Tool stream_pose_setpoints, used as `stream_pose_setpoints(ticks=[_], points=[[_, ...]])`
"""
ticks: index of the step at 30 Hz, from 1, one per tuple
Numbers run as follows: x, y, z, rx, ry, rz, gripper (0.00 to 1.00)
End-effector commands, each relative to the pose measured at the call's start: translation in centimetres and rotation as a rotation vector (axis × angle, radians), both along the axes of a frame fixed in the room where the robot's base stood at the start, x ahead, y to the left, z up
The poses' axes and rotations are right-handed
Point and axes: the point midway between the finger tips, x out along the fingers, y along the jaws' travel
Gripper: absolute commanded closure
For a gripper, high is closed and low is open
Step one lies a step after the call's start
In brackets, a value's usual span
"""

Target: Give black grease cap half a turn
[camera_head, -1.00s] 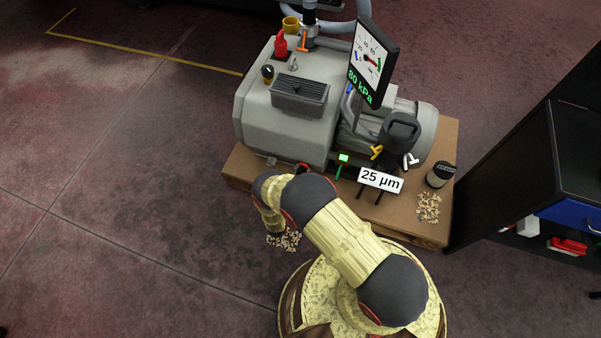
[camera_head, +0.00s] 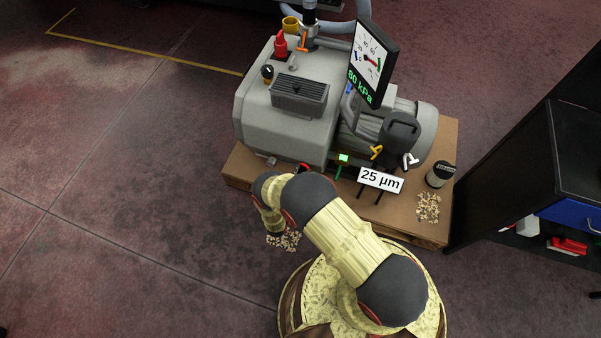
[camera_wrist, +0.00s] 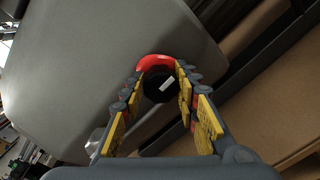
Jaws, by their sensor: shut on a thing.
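The black grease cap (camera_wrist: 154,92) shows in the wrist view as a dark round cap with a short white mark on its face. A red curved piece (camera_wrist: 156,62) arches around its far side. My gripper (camera_wrist: 160,80) has its yellow-padded fingers on both sides of the cap and is shut on it. In the head view my arm covers the gripper and most of this spot. A small red and black bit (camera_head: 304,168) shows just beyond my arm at the low front of the pump; I cannot tell whether it is the cap.
The grey vacuum pump (camera_head: 262,113) stands on a brown pallet (camera_head: 236,165). A gauge panel (camera_head: 368,62) reads 80 kPa, and a "25 µm" sign (camera_head: 380,180) stands in front. A dark canister (camera_head: 440,174) and a black cabinet (camera_head: 520,165) are at right. Floor at left is clear.

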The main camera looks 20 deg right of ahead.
Motion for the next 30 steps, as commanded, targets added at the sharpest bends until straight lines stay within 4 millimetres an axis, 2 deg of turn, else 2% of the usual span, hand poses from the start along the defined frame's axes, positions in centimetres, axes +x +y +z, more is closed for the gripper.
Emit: stream_pose_setpoints(ticks=[2, 3, 12, 23, 30], points=[[-0.1, 0.0, -0.2, 0.001, 0.006, 0.002, 0.95], [-0.1, 0.0, -0.2, 0.001, 0.006, 0.002, 0.67], [0.0, 0.0, -0.1, 0.000, 0.003, 0.001, 0.51], [-0.3, 0.3, 0.0, -0.001, 0.002, 0.001, 0.51], [-3.1, 2.6, -0.1, -0.001, 0.004, 0.006, 0.51]])
